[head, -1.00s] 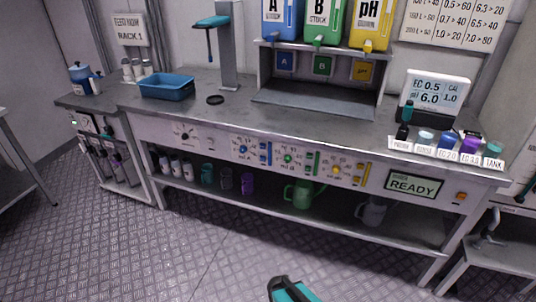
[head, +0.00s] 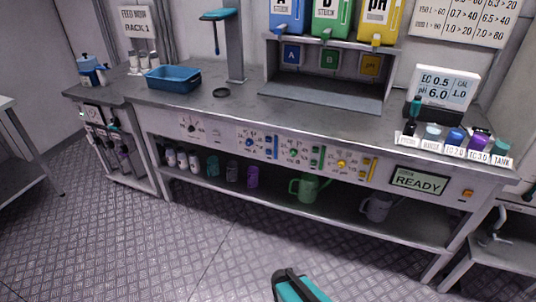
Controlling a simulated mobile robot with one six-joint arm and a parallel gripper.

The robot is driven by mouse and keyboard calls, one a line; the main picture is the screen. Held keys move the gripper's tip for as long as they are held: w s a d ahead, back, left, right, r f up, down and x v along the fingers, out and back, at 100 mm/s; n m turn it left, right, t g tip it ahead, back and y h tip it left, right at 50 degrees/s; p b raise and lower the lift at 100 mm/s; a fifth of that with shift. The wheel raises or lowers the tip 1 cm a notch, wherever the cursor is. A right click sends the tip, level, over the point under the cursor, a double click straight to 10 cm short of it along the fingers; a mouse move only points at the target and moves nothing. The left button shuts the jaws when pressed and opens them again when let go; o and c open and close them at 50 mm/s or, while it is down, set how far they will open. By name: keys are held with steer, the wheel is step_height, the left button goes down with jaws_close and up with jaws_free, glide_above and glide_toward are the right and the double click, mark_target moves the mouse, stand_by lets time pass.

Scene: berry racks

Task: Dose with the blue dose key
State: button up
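The blue dose key (head: 276,148) is a small upright blue part on the front panel of the bench, beside a blue-marked dial (head: 249,142). Green and yellow sets sit to its right on the same panel. A blue jug marked A (head: 288,18) stands on the shelf above. The panel display (head: 419,181) reads READY. Part of my arm, teal and black, shows at the bottom edge of the head view, well short of the bench. My gripper's fingers cannot be made out, and nothing is seen touching the key.
A green watering can (head: 306,188) and a grey one (head: 376,207) stand on the lower shelf, with several bottles to the left. A blue tray (head: 173,79) and a meter (head: 444,90) stand on the bench top (head: 240,110). The floor (head: 190,250) in front is clear.

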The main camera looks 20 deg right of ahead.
jaws_close()
stand_by(1.5)
